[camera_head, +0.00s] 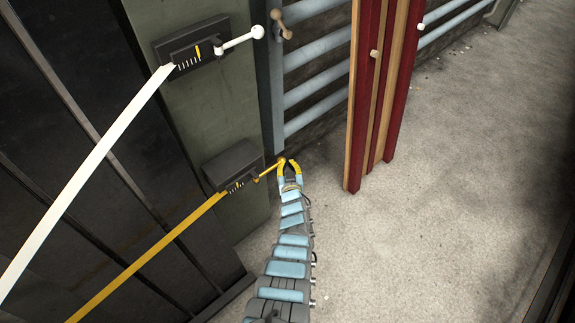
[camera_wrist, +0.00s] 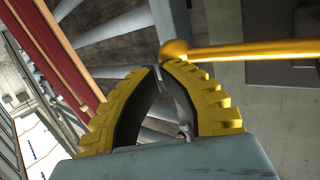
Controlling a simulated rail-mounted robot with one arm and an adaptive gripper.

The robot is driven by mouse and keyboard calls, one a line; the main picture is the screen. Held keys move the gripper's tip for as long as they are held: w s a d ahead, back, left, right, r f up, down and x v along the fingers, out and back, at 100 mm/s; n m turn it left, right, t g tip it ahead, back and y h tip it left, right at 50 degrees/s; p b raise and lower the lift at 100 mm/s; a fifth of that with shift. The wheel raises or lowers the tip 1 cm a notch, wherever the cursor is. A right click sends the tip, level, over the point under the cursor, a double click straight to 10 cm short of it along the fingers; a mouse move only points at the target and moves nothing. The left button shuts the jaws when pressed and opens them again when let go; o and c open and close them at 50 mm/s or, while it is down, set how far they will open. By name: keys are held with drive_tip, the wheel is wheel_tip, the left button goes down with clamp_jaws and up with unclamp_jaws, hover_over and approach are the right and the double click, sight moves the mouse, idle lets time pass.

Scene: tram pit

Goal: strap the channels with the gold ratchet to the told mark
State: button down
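The gold ratchet (camera_head: 233,165) is a dark box on the grey-green post, with a short scale of pale ticks on its front. A gold strap (camera_head: 150,255) runs from it down to the lower left across long dark panels (camera_head: 75,150), which may be the channels. Its gold lever (camera_head: 268,173) points up and right and ends in a ball; the lever also shows in the wrist view (camera_wrist: 250,50). My gripper (camera_head: 287,161) is at the ball end. In the wrist view its yellow fingertips (camera_wrist: 161,64) nearly meet, with the ball just beyond the right one. Contact is unclear.
A second ratchet (camera_head: 190,48) with a white lever (camera_head: 240,40) and white strap (camera_head: 90,165) sits higher on the post. A tan knobbed lever (camera_head: 282,22) is beside it. Red and tan uprights (camera_head: 383,100) stand right of my gripper. Bare floor (camera_head: 470,180) lies right.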

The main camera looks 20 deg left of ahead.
drive_tip(key=shift+d+r, duration=0.1)
drive_tip(key=shift+r, duration=0.05)
drive_tip(key=s+d+r+p, duration=0.2)
drive_tip(key=s+d+p, duration=0.7)
drive_tip(key=d+p, duration=0.1)
drive_tip(key=shift+d+r+p, duration=0.15)
drive_tip(key=shift+r+p, duration=0.05)
drive_tip(key=shift+p, duration=0.35)
